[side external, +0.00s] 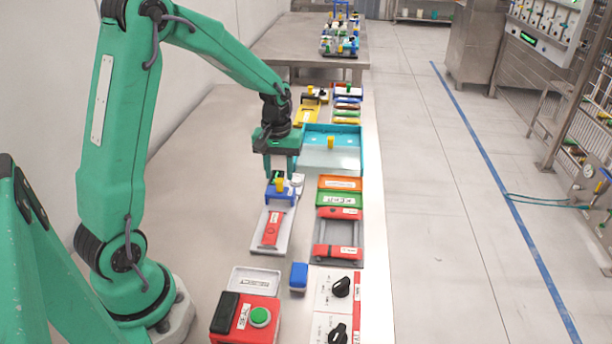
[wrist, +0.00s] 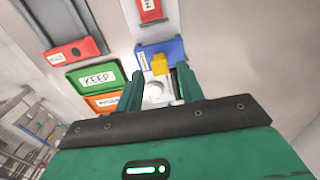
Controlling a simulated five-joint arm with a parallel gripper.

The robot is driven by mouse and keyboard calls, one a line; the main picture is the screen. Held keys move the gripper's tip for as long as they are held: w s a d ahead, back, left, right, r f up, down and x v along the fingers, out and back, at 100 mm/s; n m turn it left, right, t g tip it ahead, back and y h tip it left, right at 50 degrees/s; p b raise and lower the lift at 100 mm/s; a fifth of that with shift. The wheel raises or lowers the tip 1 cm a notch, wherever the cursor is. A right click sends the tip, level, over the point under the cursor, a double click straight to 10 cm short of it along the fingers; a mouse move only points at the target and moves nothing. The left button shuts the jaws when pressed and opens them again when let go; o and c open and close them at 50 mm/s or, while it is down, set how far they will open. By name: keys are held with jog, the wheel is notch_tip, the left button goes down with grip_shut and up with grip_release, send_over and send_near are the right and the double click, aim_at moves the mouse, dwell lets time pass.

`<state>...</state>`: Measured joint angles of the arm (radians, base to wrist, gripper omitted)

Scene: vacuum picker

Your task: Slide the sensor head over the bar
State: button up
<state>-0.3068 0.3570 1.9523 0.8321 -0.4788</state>
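A blue block (side external: 283,196) with a yellow knob (side external: 279,184) on top sits at the far end of a grey tray (side external: 262,246). I take it to be the sensor head, though no readable label confirms this. A red labelled bar-like piece (side external: 271,230) lies on the same tray, nearer the camera. My gripper (side external: 279,174) is just above the blue block, fingers spread and pointing down. In the wrist view the yellow knob (wrist: 159,64) and blue block (wrist: 173,48) show between and beyond my open fingers (wrist: 160,88). I cannot tell whether a finger touches the knob.
A white round knob (side external: 297,180) stands close beside the blue block. To the right are a green KEEP tray (side external: 339,200), an orange tray (side external: 339,183) and a grey-and-red fixture (side external: 317,253). A cyan tray (side external: 367,151) lies beyond. Bare table (side external: 200,180) lies left.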

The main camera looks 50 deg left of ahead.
aim_at(279, 181)
jog(key=shift+f, duration=1.55)
jog(key=shift+c, duration=0.5)
grip_shut()
